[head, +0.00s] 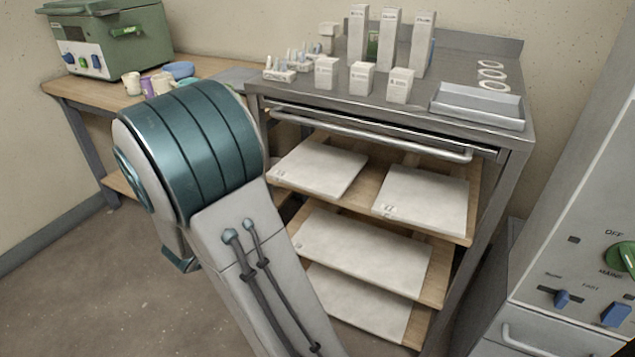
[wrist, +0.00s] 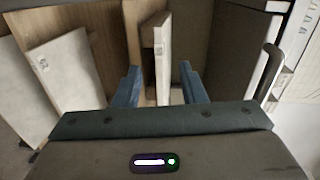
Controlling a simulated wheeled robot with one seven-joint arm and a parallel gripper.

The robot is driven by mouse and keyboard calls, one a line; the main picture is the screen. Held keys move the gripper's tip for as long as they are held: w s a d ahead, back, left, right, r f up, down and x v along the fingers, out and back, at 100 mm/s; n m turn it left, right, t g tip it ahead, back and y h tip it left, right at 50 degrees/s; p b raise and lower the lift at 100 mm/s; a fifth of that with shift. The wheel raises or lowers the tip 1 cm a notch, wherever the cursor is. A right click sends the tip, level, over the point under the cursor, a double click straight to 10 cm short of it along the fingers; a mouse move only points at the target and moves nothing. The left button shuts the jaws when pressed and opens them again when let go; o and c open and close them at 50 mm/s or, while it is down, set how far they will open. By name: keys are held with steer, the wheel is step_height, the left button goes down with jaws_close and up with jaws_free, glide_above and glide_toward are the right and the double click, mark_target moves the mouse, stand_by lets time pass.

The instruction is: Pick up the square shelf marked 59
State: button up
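Two white square shelves lie flat on the top wooden rack under the metal bench in the head view, one on the left (head: 320,168) and one on the right (head: 428,198). Each has a small dark mark at its near left corner, too small to read, so I cannot tell which is 59. In the wrist view, my gripper (wrist: 163,88) is open, with one blue finger on each side of a pale shelf's edge (wrist: 162,65). Gaps show on both sides of it. My gripper is hidden in the head view.
Larger white slabs (head: 362,250) lie on lower racks. A metal bar (head: 370,134) crosses the bench (head: 510,135) front above the top rack. White boxes (head: 361,78) and a grey tray (head: 478,106) stand on the bench. A grey cabinet with knobs (head: 570,250) is close on the right.

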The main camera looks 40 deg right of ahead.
steer(key=s+f+m+g+h, duration=0.2)
steer(key=b, duration=0.3)
glide_toward(305, 174)
steer(key=shift+m+g+h, duration=0.3)
steer(key=shift+m, duration=0.1)
steer(key=x, duration=0.2)
steer(key=f+x, duration=0.1)
steer(key=x, duration=0.2)
steer(key=shift+w+a, duration=0.1)
steer(key=shift+w, duration=0.1)
steer(key=b+x, duration=0.1)
steer(key=x, duration=0.4)
jaws_close()
stand_by(0.3)
